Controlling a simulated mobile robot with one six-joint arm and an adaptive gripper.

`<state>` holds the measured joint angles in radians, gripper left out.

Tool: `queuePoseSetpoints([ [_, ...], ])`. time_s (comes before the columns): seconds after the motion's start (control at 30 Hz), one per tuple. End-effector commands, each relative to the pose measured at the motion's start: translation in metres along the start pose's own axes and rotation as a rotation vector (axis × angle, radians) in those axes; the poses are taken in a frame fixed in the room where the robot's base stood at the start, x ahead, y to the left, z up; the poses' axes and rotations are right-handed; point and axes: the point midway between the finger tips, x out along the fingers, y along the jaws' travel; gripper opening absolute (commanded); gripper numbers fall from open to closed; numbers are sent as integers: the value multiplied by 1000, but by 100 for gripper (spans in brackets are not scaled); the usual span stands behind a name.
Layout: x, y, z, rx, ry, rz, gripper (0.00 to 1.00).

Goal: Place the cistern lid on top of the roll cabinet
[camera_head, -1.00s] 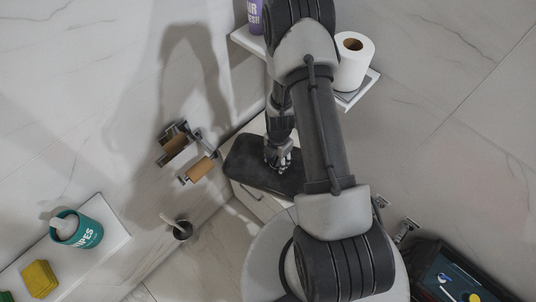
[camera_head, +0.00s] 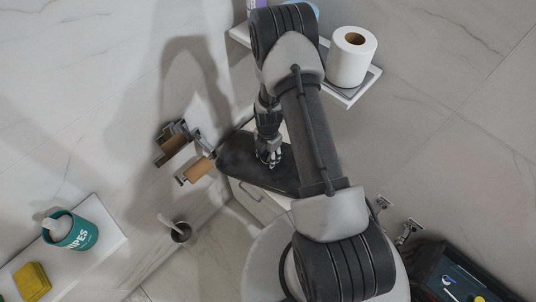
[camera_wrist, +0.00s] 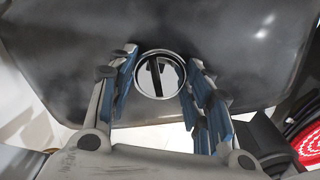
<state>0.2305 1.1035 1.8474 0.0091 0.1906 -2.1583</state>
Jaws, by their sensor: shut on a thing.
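The cistern lid is a dark, rounded slab (camera_head: 238,158) near the middle of the head view. In the wrist view the lid (camera_wrist: 235,45) fills the upper part, with a round silver knob (camera_wrist: 160,75) on it. My gripper (camera_head: 272,158) comes down on the lid from above; in the wrist view its fingers (camera_wrist: 160,95) stand on either side of the knob, shut on it.
Left of the lid are wall holders with cardboard rolls (camera_head: 200,169) and a brush in a dark pot (camera_head: 181,232). A white shelf (camera_head: 350,98) with a paper roll (camera_head: 352,57) stands behind my arm. A wipes tub (camera_head: 75,232) is at lower left.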

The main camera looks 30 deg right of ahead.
Motion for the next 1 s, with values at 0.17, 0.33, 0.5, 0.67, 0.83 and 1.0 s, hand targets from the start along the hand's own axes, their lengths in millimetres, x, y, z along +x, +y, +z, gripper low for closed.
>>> queuePoseSetpoints([
  [0.17,1,0,0,0,0,0,55],
  [0.33,1,0,0,0,0,0,66],
  [0.5,1,0,0,0,0,0,66],
  [0.67,0,0,0,0,0,0,66],
  [0.83,-20,1,1,0,-1,2,66],
  [1.0,-58,1,1,0,-2,3,66],
])
